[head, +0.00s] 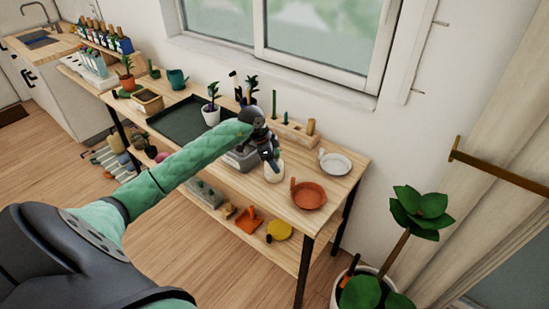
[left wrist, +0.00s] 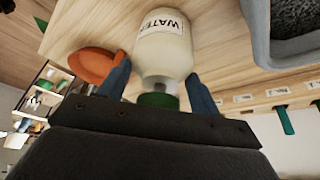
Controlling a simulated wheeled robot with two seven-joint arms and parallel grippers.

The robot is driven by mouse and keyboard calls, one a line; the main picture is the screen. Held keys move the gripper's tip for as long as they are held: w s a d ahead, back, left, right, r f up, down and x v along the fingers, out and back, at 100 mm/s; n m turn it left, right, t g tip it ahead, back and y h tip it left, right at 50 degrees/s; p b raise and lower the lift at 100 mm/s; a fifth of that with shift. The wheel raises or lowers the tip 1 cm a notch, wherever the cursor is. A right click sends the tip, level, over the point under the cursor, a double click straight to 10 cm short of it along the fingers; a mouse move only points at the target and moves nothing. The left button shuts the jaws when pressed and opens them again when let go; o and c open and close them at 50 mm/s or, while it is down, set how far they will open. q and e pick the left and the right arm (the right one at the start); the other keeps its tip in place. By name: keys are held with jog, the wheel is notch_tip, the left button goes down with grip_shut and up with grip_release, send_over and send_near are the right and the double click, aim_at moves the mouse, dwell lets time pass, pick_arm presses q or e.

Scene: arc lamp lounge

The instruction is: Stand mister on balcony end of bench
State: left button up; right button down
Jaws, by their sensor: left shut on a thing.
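The mister is a cream bottle (left wrist: 164,48) with a "WATER" label and a green top. It also shows in the head view as a pale bottle (head: 274,173). My left gripper (head: 270,158) comes down over its top and is shut on it, with blue fingers either side of the neck in the left wrist view (left wrist: 160,88). The bottle is at the bench's (head: 343,182) right part, beside a terracotta saucer (head: 309,195). I cannot tell whether its base touches the wood. My right gripper is not in view.
A white plate (head: 336,163) and a wooden tool rack (head: 293,133) stand behind. A grey bin (head: 240,160) and a dark tray (head: 183,122) are to the left. A potted plant (head: 420,212) stands on the floor beyond the right end, near the curtain (head: 495,125).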

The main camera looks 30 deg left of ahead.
pick_arm(q)
jog(key=shift+f, duration=0.25)
jog(key=o, duration=1.2)
jog(key=shift+o, duration=0.2)
jog(key=shift+r, duration=0.1)
jog(key=shift+r, duration=0.15)
jog(key=b+v, duration=0.3)
jog(key=v, duration=0.8)
jog(key=shift+r, duration=0.4)
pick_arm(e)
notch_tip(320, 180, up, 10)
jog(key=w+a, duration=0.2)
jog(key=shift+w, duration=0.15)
pick_arm(q)
jog(key=shift+a, duration=0.15)
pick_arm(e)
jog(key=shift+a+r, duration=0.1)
